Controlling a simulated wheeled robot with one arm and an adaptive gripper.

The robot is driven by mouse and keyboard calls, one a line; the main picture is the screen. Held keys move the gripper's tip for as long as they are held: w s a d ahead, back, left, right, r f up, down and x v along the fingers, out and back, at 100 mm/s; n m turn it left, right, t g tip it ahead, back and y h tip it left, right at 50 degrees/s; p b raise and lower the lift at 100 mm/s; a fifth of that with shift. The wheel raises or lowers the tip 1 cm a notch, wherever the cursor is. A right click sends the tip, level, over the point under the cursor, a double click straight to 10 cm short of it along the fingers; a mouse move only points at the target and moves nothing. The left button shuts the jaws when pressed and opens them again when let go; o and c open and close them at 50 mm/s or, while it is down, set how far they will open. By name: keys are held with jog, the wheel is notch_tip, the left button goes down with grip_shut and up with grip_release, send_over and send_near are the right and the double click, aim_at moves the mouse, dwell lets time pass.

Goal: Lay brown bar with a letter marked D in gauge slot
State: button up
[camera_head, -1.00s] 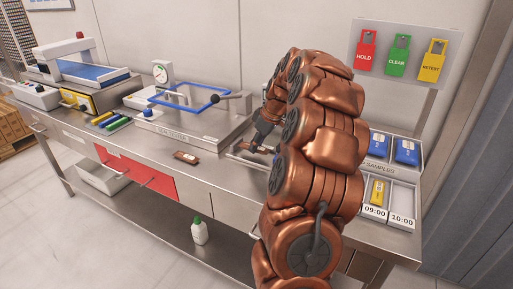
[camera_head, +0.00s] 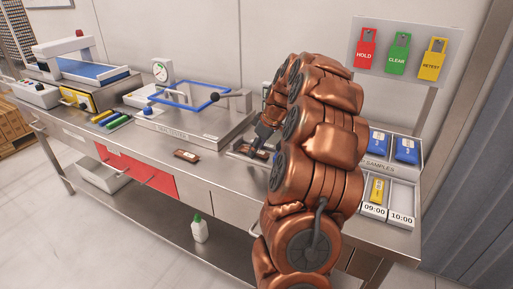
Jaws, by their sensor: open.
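A brown bar (camera_head: 187,155) with a pale label lies flat on the steel bench, left of my gripper and apart from it. Its letter is too small to read. My arm hides the fixture's right part. I cannot tell whether a bar lies in its slot, as the area around the fingertips is dark and small.
A vacuum tester with a blue-framed lid (camera_head: 190,96) stands behind. Coloured markers (camera_head: 110,119) lie left of it. A sample tray (camera_head: 404,170) with blue and yellow packs is at right. HOLD, CLEAR and RETEST tags (camera_head: 398,55) hang on a back panel. Bench front is mostly clear.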

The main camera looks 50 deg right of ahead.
jog(key=shift+r, duration=0.25)
jog(key=b+v, duration=0.1)
jog(key=v, duration=1)
jog(key=shift+r, duration=0.4)
jog(key=shift+s, duration=0.15)
